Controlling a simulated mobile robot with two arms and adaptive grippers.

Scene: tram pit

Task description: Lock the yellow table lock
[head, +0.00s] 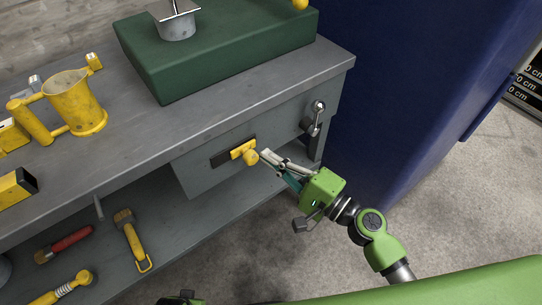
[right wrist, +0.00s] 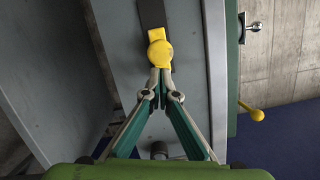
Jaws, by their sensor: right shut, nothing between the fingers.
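The yellow table lock (head: 244,151) sits on a dark plate on the grey drawer front below the tabletop. Its round yellow knob sticks out toward my right gripper (head: 268,157). In the right wrist view the lock (right wrist: 158,48) is straight ahead, with its dark strip behind it. My right gripper (right wrist: 160,82) is shut and empty. Its fingertips are right at the knob's edge; I cannot tell whether they touch it. My left gripper's fingers do not show.
A lever handle (head: 315,118) is on the bench's right end. A green block (head: 215,55) and a yellow oil can (head: 78,105) stand on top. Brushes, one yellow (head: 131,238), lie on the lower shelf. A blue cabinet (head: 410,90) is at the right.

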